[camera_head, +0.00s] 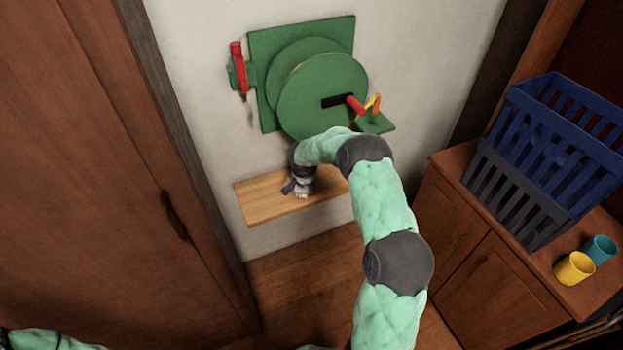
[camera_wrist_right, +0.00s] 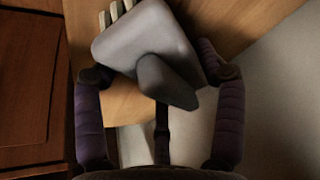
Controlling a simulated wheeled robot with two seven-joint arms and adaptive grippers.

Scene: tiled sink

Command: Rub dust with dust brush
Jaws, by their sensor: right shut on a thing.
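A small grey dust brush (camera_head: 302,190) with pale bristles is at the wooden wall shelf (camera_head: 258,203), partly covered by my right gripper (camera_head: 298,180). The gripper is shut on the brush. Whether the bristles touch the shelf is hard to tell. No dust can be made out on the shelf. My left gripper is out of view; only a bit of green arm shows at the lower left.
A green reel (camera_head: 325,92) with a red handle is on the wall above the shelf. A brown door (camera_head: 90,150) stands at left. At right, a cabinet (camera_head: 490,290) bears a blue crate (camera_head: 565,130), a dark crate (camera_head: 505,200), a yellow cup (camera_head: 574,268) and a teal cup (camera_head: 600,248).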

